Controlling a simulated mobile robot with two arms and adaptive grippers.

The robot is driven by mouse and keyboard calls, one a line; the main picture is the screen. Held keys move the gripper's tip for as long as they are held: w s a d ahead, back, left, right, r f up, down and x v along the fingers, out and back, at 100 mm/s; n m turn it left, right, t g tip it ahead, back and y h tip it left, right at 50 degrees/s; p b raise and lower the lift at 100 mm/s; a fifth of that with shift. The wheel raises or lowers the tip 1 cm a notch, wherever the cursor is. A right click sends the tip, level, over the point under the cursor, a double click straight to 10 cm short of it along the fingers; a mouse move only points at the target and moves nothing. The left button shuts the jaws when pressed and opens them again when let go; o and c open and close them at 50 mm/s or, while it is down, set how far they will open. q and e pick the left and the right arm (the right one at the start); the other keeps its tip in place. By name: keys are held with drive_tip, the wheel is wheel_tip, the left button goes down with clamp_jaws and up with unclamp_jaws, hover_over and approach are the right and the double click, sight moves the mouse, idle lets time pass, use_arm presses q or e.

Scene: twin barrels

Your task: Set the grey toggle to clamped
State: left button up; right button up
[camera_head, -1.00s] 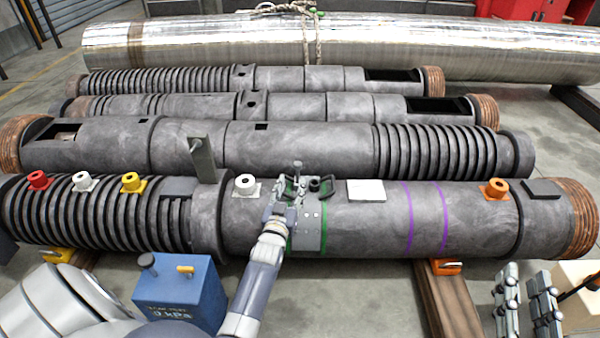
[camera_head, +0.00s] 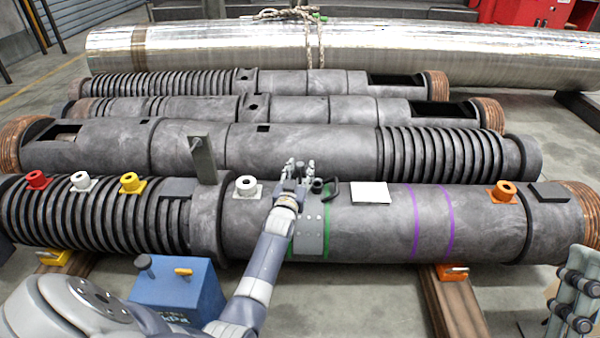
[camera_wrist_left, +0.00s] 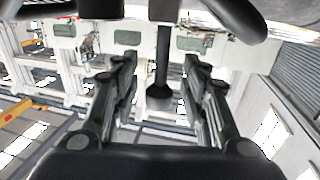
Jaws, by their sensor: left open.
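On the front barrel (camera_head: 370,240), a grey metal plate (camera_head: 309,236) sits between green bands. A black loop handle (camera_head: 331,191) and a dark round knob (camera_head: 317,186) show just above it; I take these as parts of the grey toggle, but its position is not clear. My left gripper (camera_head: 297,172) is at the plate's upper left, partly covering this hardware. In the left wrist view its fingers (camera_wrist_left: 160,75) are apart, with a dark rod with a flared end (camera_wrist_left: 160,92) showing between them; contact cannot be told. My right gripper (camera_head: 574,290) is cut by the right edge.
An upright grey slab (camera_head: 202,159) and a white ring fitting (camera_head: 246,187) stand left of the plate. A white pad (camera_head: 370,193) and orange fitting (camera_head: 505,191) lie right. A blue box (camera_head: 180,290) is near my left arm. More barrels lie behind.

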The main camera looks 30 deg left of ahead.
use_arm(q)
drive_tip(key=shift+w, duration=0.15)
clamp_jaws()
idle(0.4)
